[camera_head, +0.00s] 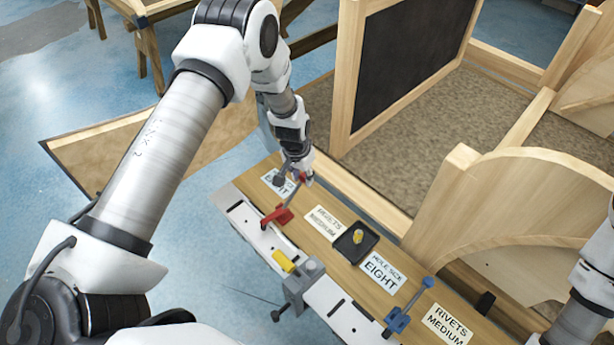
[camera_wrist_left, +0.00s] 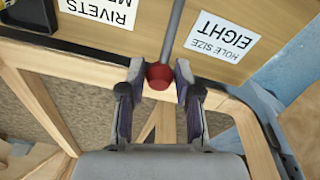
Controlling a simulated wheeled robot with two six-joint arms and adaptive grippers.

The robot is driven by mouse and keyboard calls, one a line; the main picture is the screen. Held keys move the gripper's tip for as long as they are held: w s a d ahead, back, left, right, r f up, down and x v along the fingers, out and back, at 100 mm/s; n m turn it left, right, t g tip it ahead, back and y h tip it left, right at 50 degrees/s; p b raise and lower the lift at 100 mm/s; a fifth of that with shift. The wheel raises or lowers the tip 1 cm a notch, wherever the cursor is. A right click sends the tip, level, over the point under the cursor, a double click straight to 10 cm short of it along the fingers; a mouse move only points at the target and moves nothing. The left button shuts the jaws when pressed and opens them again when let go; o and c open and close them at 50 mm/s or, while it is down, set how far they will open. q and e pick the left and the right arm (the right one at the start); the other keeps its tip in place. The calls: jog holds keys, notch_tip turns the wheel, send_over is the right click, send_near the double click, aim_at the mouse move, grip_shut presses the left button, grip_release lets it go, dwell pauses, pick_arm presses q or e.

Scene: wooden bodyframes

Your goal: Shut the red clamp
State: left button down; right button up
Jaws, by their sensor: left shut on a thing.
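The red clamp (camera_head: 278,217) is mounted on the near edge of the wooden beam, at its left part in the head view. Its grey lever rod rises away from the body toward my left gripper (camera_head: 299,178). In the left wrist view the lever's red knob (camera_wrist_left: 160,77) sits between the two fingertips of my left gripper (camera_wrist_left: 154,88), which is shut on it. The clamp body is not seen in the wrist view. Only a piece of my right arm shows at the right edge of the head view; its gripper is out of view.
On the beam lie paper labels (camera_head: 384,272), a black tray (camera_head: 355,243) with a yellow item, and a blue clamp (camera_head: 408,308). A grey clamp with a yellow handle (camera_head: 284,262) stands on the near edge. A wooden frame with a black panel (camera_head: 412,62) rises behind.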

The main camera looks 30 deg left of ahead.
pick_arm(q)
jog(key=shift+s+a, duration=0.15)
jog(key=shift+s, duration=0.8)
jog(key=c, duration=1.1)
grip_release()
jog(key=shift+o, duration=1.4)
jog(key=shift+a, duration=0.15)
pick_arm(e)
jog(key=shift+a+r, duration=0.1)
pick_arm(q)
jog(key=shift+a, duration=0.25)
pick_arm(e)
jog(key=shift+a, duration=0.2)
pick_arm(q)
jog(key=shift+w+d+r, duration=0.15)
jog(key=shift+w+r, duration=0.05)
jog(key=shift+r, duration=0.15)
pick_arm(e)
jog(key=shift+d, duration=0.15)
pick_arm(q)
notch_tip(320, 180, up, 11)
jog(key=s, duration=0.1)
jog(key=shift+s+a, duration=0.3)
jog(key=shift+a, duration=0.1)
jog(key=shift+r, duration=0.1)
